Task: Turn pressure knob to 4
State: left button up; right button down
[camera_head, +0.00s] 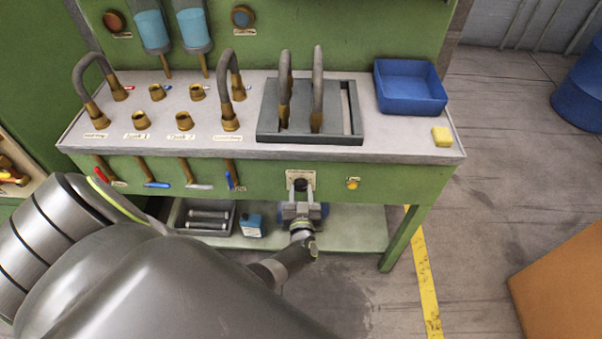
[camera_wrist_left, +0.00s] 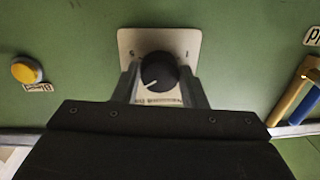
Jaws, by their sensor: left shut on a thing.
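The pressure knob (camera_wrist_left: 159,72) is a round black knob with a white pointer line on a pale plate (camera_wrist_left: 183,41) on the green front panel. In the left wrist view its pointer line points to the lower left. In the head view my left gripper (camera_head: 301,200) is below the plate. My right gripper is not in view.
A yellow button (camera_head: 353,184) is on the panel right of the knob. Levers with red, blue and grey handles (camera_head: 157,184) are to the left. The worktop above holds hoses, a blue bin (camera_head: 410,87) and a yellow block (camera_head: 442,137). A lower shelf (camera_head: 355,228) is below.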

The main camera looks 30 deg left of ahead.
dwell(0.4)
pick_arm(q)
jog(key=o, duration=1)
jog(key=shift+c, duration=0.2)
jog(key=shift+s+d, duration=0.3)
jog(key=shift+s, duration=0.1)
jog(key=p+v, duration=0.3)
jog(key=v, duration=1.3)
jog(key=shift+s+d, duration=0.15)
